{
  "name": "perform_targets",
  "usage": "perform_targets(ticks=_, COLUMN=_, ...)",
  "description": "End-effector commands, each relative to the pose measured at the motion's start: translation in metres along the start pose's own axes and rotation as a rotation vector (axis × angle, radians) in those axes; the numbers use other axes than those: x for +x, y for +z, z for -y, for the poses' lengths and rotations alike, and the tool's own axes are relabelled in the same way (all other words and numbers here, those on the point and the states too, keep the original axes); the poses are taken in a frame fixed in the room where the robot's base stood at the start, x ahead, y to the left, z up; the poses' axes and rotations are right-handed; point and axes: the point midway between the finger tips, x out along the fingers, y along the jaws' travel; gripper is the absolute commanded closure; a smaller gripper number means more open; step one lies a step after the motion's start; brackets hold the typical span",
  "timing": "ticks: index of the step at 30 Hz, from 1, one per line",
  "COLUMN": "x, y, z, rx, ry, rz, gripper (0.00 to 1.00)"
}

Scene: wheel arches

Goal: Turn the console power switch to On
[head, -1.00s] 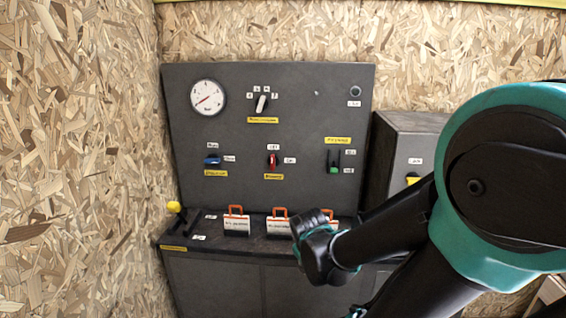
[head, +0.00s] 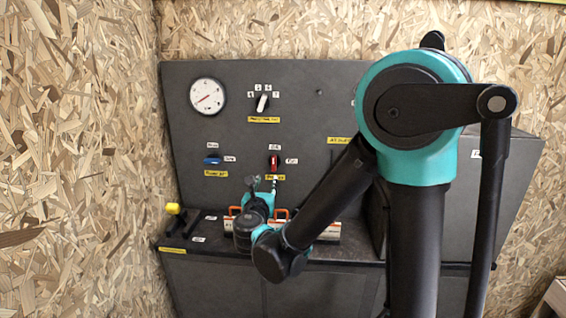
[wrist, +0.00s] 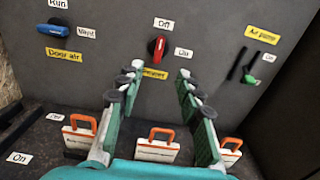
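A red rotary switch (head: 274,162) is on the console's upright panel (head: 320,110). In the wrist view the red switch (wrist: 157,48) stands upright, towards the Off label (wrist: 163,22) above it; the On label (wrist: 183,53) is to its right. The yellow name label (wrist: 155,73) below it is partly hidden by a finger. My gripper (head: 263,184) is just below the red switch in the head view. In the wrist view my gripper (wrist: 161,70) is open, its two fingers apart and empty, one on each side below the switch.
A blue switch (wrist: 55,30) is to the left and a green-tipped air pump switch (wrist: 250,79) to the right. Padlock-like tags with orange loops (wrist: 158,146) stand on the ledge below the gripper. A yellow-knobbed lever (head: 174,209) is at the ledge's left end.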

Motion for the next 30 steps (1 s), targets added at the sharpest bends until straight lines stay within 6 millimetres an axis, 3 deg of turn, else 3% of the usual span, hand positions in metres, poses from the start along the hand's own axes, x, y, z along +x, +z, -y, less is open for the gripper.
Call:
perform_targets(ticks=5, x=0.019, y=0.000, z=0.001, rx=-0.003, ry=-0.003, rz=0.001, gripper=0.64)
perform_targets(ticks=24, x=0.142, y=0.000, z=0.002, rx=0.001, ry=-0.004, rz=-0.001, gripper=0.64)
perform_targets(ticks=30, x=0.165, y=0.000, z=0.001, rx=0.001, ry=-0.003, rz=-0.001, gripper=0.64)
